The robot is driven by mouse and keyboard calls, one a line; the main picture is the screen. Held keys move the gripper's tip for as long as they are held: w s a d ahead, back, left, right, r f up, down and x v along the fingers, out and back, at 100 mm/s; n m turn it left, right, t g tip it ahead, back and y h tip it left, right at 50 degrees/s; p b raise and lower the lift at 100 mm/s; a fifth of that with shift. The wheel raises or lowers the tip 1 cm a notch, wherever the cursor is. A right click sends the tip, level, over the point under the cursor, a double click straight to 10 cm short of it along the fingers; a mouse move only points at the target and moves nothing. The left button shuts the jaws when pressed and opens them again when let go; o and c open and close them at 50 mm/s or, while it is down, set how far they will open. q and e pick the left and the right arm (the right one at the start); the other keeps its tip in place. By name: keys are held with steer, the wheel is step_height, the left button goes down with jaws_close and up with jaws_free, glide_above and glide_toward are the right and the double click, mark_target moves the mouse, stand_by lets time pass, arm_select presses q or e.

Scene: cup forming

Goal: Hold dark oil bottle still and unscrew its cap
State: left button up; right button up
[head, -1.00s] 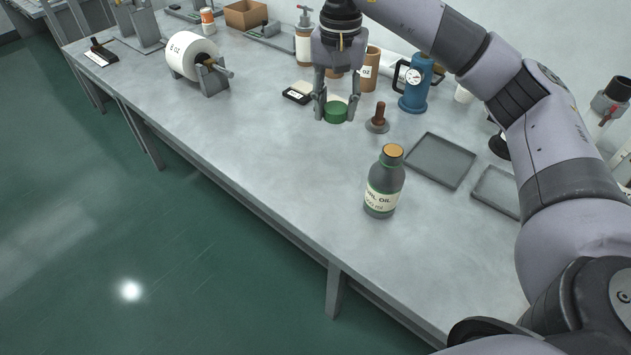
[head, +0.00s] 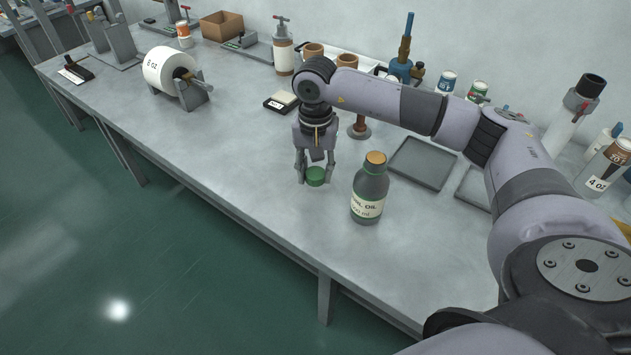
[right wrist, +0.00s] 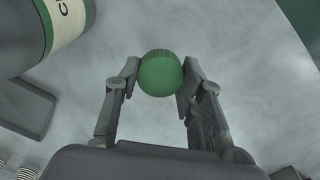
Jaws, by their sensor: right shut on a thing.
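The dark green oil bottle (head: 370,192) stands upright on the workbench, with a pale "OIL" label and a tan top where no green cap sits. My right gripper (head: 316,177) is shut on the round green cap (head: 316,178), to the left of the bottle and apart from it. The right wrist view shows the cap (right wrist: 160,74) between the two fingertips (right wrist: 160,80), with part of the bottle (right wrist: 30,30) at upper left. I cannot tell whether the cap touches the bench. My left gripper is not in view, and nothing holds the bottle.
The grey workbench (head: 250,180) is clear left of the cap and along its front edge. A grey tray (head: 422,163) lies behind and right of the bottle. A brown-handled stamper (head: 359,127) stands behind my gripper. A white roll (head: 170,70) sits on a stand at left.

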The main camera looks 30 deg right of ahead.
mark_target(315, 193)
step_height(315, 193, down, 5)
steer(key=shift+r+p, duration=0.2)
steer(key=shift+p, duration=0.15)
steer(key=shift+f, duration=0.1)
steer(key=shift+f, duration=0.15)
steer(key=o, duration=1.3)
steer(key=shift+c, duration=0.2)
